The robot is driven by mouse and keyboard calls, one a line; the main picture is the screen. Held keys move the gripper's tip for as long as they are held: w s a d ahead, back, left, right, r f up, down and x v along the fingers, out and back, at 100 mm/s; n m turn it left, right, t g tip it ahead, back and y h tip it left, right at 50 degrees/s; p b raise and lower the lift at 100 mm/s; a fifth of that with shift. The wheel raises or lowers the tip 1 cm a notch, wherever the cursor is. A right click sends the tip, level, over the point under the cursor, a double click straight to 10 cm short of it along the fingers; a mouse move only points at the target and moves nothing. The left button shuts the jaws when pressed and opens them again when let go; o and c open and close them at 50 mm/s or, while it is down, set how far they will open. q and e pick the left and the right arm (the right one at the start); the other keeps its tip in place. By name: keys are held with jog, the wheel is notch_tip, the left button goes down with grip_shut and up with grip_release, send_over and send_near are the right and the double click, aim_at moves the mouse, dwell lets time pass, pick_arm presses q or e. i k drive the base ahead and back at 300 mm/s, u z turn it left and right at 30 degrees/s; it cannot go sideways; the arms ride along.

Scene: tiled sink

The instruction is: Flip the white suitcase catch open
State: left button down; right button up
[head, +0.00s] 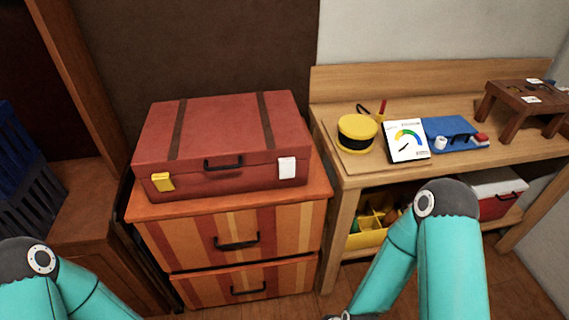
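A red suitcase (225,135) with two brown straps lies shut on top of a striped drawer cabinet. The white catch (287,168) sits on its front face at the right, and a yellow catch (162,182) sits at the left. A black handle (223,163) is between them. Both catches look flat against the front, though the yellow one is slightly tilted. My two teal arms come up from the bottom edge, well short of the suitcase. Neither gripper's fingertips can be made out; a small dark part of my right arm shows at the bottom edge.
The striped drawer cabinet (170,240) has black handles. A wooden workbench (350,185) to the right holds a yellow round tin (357,133), a dial card (406,141), a blue case (450,132) and a small brown stool (525,100). A blue crate (25,180) stands at the left.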

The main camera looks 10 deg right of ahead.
aim_at(287, 165)
jog(key=k, duration=1.3)
jog(key=u, duration=0.3)
jog(key=i, duration=1.65)
jog(key=z, duration=0.4)
